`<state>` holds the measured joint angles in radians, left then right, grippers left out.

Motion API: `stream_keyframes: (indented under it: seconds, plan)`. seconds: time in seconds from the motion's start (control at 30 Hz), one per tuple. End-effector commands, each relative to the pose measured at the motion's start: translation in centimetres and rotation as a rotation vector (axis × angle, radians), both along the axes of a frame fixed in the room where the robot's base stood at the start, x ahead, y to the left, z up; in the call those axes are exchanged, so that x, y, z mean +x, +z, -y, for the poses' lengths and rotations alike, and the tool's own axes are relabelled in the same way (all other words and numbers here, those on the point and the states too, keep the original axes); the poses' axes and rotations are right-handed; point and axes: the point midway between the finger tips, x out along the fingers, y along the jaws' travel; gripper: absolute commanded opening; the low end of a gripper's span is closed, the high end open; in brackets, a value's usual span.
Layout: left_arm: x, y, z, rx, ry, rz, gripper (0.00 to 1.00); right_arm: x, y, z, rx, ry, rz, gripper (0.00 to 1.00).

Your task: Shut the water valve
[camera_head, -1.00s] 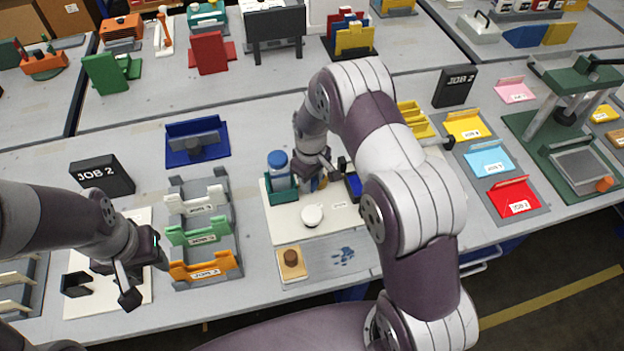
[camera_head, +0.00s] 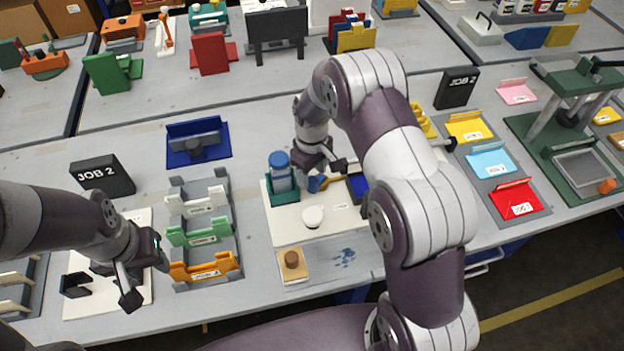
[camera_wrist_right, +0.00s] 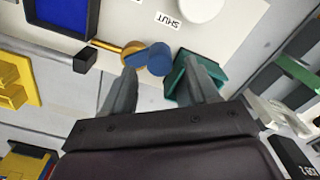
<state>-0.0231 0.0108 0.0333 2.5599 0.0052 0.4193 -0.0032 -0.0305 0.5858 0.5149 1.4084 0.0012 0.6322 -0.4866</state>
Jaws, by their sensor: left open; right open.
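The water valve has a blue handle (camera_head: 315,184) and a brass-yellow fitting (camera_head: 331,182), on the white board (camera_head: 285,228) at the middle. In the right wrist view the blue handle (camera_wrist_right: 156,60) lies beside the brass part (camera_wrist_right: 131,52), below a label reading "SHUT" (camera_wrist_right: 168,21). My right gripper (camera_head: 323,171) is open just over the valve, with the handle between and beyond its fingertips in the wrist view; contact is not clear. My left gripper (camera_head: 147,280) is open and empty at the left, near the orange JOB holder.
A blue-capped bottle (camera_head: 280,172) in a teal holder (camera_head: 282,193) stands left of the valve. A white knob (camera_head: 313,216) is in front, and a blue-filled black tray (camera_head: 357,186) is to the right.

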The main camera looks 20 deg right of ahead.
Motion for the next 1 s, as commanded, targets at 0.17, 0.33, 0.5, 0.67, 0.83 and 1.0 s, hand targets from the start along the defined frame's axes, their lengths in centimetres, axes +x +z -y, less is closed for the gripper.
stream_keyframes:
  seconds: [0.17, 0.33, 0.5, 0.67, 0.83, 1.0]
  plan:
    - [0.0, -0.8, 0.0, 0.0, 0.0, 0.0, 0.43, 0.2, 4.9, 0.1, 0.001, -0.001, 0.008, 0.59]
    - [0.0, -1.1, 0.0, 0.0, 0.0, 0.0, 0.43, 0.1, 8.0, 0.2, 0.001, -0.001, 0.005, 0.59]
    - [0.0, -1.1, 0.0, 0.0, 0.0, 0.0, 0.43, 0.1, 9.1, 0.2, 0.001, -0.001, 0.004, 0.59]
    - [0.0, -1.1, 0.0, 0.0, 0.0, 0.0, 0.43, 0.1, 9.1, 0.2, 0.001, -0.001, 0.004, 0.59]
    - [0.0, -1.1, 0.0, 0.0, 0.0, 0.0, 0.43, 0.1, 9.0, 0.2, 0.001, -0.001, 0.004, 0.59]
    - [0.0, -1.1, 0.0, 0.0, 0.0, 0.0, 0.43, 0.5, 8.9, 0.2, 0.002, -0.063, 0.03, 0.59]
